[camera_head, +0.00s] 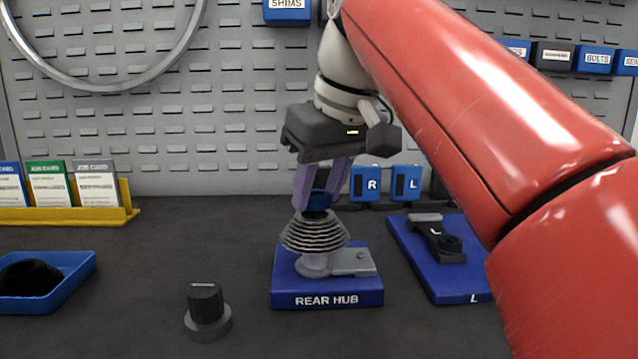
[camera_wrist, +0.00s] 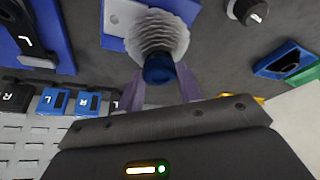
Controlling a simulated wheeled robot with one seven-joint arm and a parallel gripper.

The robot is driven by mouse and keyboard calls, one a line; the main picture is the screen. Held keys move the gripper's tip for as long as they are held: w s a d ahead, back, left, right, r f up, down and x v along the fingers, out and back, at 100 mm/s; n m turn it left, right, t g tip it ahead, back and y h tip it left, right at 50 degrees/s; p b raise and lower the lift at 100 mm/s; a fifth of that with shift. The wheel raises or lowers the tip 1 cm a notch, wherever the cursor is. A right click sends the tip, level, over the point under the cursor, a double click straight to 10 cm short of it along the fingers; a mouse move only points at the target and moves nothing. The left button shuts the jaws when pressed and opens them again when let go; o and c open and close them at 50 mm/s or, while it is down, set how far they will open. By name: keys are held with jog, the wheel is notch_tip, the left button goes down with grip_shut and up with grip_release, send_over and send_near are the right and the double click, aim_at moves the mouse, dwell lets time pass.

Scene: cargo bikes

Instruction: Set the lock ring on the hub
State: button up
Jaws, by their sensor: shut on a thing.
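My gripper (camera_head: 317,200) points down above the rear hub stand, its purple fingers shut on a small dark blue round piece, which I take for the lock ring (camera_head: 318,198). The piece also shows between the fingers in the wrist view (camera_wrist: 158,70). It is at the narrow top of a grey cone-shaped sprocket stack (camera_head: 315,235); I cannot tell whether it touches or is seated. The stack stands over a grey bracket (camera_head: 350,262) on the blue block marked REAR HUB (camera_head: 327,299). The hub's top is hidden by the fingers and the blue piece.
A black knob-like piece on a grey round base (camera_head: 207,312) stands front left. A blue tray (camera_head: 75,275) with black parts is at far left. A blue board marked L (camera_head: 465,285) holds a black crank-like part at right. Dark bench between is clear.

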jog(key=shift+f+b, duration=0.35)
jog(key=shift+f, duration=0.2)
dwell(0.7)
jog(key=o, duration=1)
jog(key=shift+o, duration=0.2)
jog(key=shift+r, duration=0.1)
